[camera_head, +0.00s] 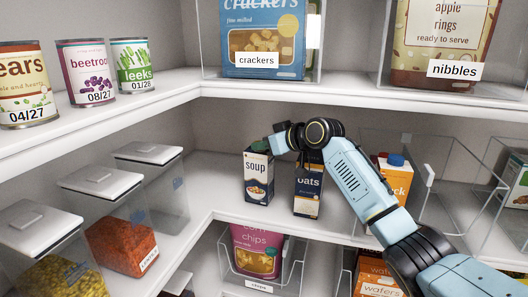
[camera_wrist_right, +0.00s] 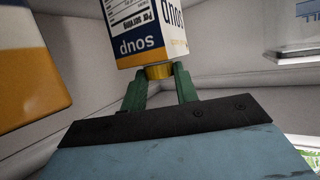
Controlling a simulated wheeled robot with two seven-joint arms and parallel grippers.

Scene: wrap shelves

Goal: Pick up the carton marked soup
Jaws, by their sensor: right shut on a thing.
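The soup carton (camera_head: 258,180) is dark blue and white with "soup" on its front, and is upright over the middle shelf at the corner. It also shows upside down in the right wrist view (camera_wrist_right: 150,30), with a yellow cap (camera_wrist_right: 158,72) at its top. My right gripper (camera_head: 262,146) reaches in from the right, and its green fingers are shut on the cap. I cannot tell whether the carton's base touches the shelf. My left gripper is not in view.
An oats carton (camera_head: 307,192) stands close to the right of the soup, partly behind my arm. An orange carton with a blue cap (camera_head: 394,178) is farther right, beside clear bins. The upper shelf edge (camera_head: 350,98) runs above; lidded containers (camera_head: 150,185) stand at left.

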